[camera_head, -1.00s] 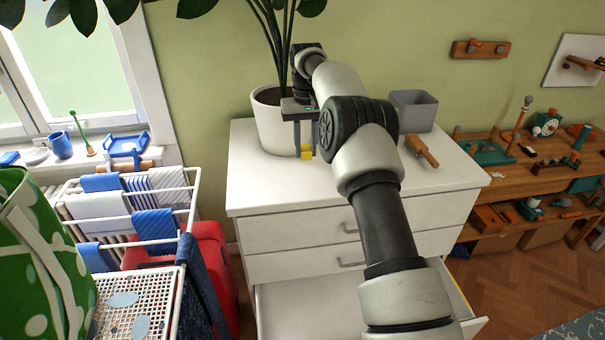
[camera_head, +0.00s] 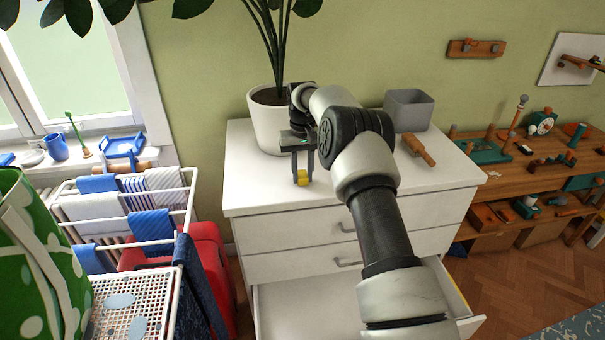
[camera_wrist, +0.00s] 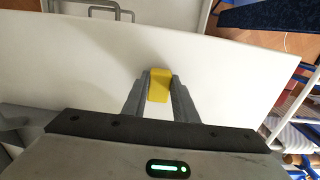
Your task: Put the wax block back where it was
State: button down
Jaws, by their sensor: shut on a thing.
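The wax block is a small yellow block (camera_wrist: 159,86), held between the two fingers of my gripper (camera_wrist: 160,95) in the wrist view. In the head view the yellow block (camera_head: 303,178) shows at the fingertips of my gripper (camera_head: 303,170), over the front left part of the white dresser top (camera_head: 258,187). I cannot tell whether the block touches the top. The dresser's lower drawer (camera_head: 310,305) stands open, and my arm hides part of it.
A potted plant (camera_head: 270,125), a grey bin (camera_head: 410,110) and a wooden tool (camera_head: 418,149) stand or lie on the dresser. A drying rack (camera_head: 150,243) is left of the dresser, and a workbench (camera_head: 550,171) is to the right. The dresser's front left top is clear.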

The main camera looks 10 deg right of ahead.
jog(key=shift+f, duration=0.1)
jog(key=c, duration=1.4)
grip_release()
jog(key=shift+c, duration=0.2)
